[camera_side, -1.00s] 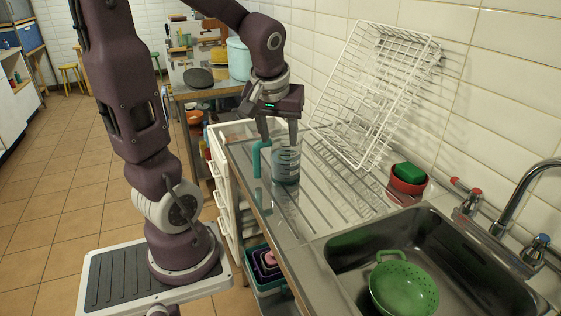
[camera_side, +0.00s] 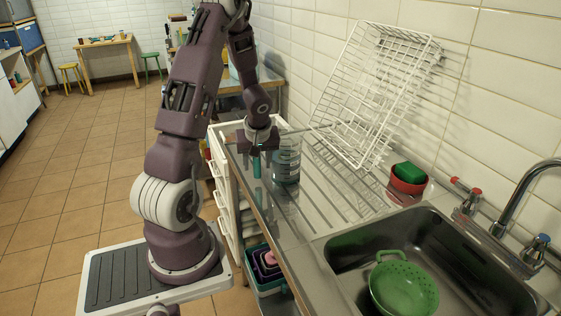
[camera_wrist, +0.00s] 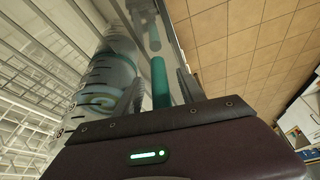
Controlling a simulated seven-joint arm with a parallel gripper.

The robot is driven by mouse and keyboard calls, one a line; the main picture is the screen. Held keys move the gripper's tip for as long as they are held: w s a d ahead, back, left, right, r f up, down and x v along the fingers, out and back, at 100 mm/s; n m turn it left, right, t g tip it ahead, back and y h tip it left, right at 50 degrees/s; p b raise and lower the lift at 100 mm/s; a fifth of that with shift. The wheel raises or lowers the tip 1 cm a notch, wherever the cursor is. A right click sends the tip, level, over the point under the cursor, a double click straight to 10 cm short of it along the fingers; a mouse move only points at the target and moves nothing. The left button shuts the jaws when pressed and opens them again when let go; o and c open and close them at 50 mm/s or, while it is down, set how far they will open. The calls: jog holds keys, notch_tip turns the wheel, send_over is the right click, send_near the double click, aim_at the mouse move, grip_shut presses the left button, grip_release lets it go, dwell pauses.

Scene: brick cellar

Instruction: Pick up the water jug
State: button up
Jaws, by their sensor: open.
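The water jug (camera_side: 288,163) is clear with dark markings and stands upright on the ribbed steel drainboard. Its teal handle (camera_side: 257,166) faces left, toward the counter's edge. My gripper (camera_side: 258,151) is low at the handle, beside the jug's body. In the wrist view the teal handle (camera_wrist: 160,82) shows between the two open fingers of my gripper (camera_wrist: 163,88), and the clear jug body (camera_wrist: 106,75) is to the left of them. I cannot tell whether either finger touches the handle.
A white wire dish rack (camera_side: 375,90) leans on the tiled wall behind the jug. A red bowl with a green sponge (camera_side: 407,176) is to the right. The sink (camera_side: 470,262) holds a green colander (camera_side: 403,290). The drainboard in front of the jug is clear.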

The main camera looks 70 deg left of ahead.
grip_shut()
dwell(1.4)
